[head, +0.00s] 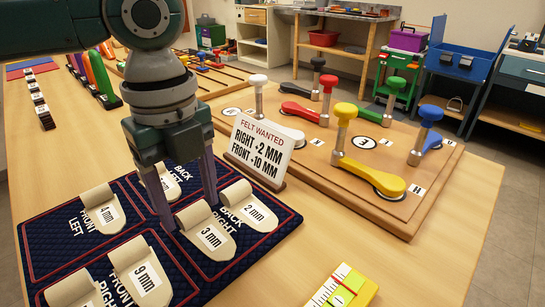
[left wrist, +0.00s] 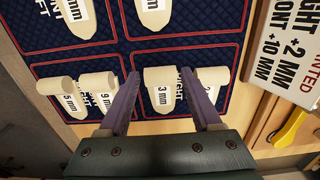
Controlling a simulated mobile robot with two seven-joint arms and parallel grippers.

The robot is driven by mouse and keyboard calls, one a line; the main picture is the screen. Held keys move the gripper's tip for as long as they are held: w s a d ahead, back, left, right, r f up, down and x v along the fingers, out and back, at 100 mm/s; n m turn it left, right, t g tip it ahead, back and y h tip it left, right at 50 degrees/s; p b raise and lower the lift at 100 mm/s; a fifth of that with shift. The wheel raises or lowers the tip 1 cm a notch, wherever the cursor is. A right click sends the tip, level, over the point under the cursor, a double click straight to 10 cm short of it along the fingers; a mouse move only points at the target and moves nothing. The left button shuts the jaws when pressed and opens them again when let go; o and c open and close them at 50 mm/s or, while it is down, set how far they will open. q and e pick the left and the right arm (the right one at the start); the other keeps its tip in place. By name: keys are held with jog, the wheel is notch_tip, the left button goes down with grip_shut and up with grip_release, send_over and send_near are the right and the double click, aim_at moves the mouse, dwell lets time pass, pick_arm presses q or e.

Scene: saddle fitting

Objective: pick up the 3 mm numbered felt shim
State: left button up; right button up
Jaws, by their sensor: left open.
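The 3 mm felt shim (head: 210,236) is a cream tab with a rolled end, lying on the dark blue quilted mat (head: 50,250). It also shows in the left wrist view (left wrist: 162,96), between the fingers. My left gripper (head: 190,212) points down with its purple fingers apart, on either side of the shim's rolled end. In the left wrist view the left gripper (left wrist: 163,77) is open, with gaps visible beside the shim. The 2 mm shim (head: 252,212) lies close by, just outside one finger. My right gripper is not in view.
Other shims, marked 4 mm (head: 104,214) and 9 mm (head: 143,279), lie on the mat. A felt-wanted sign (head: 260,148) stands behind it. A wooden board with coloured levers (head: 375,180) is to the right. A yellow level (head: 343,288) lies at the front.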

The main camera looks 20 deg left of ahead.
pick_arm(q)
grip_shut()
dwell(0.4)
jog(key=shift+r, duration=0.1)
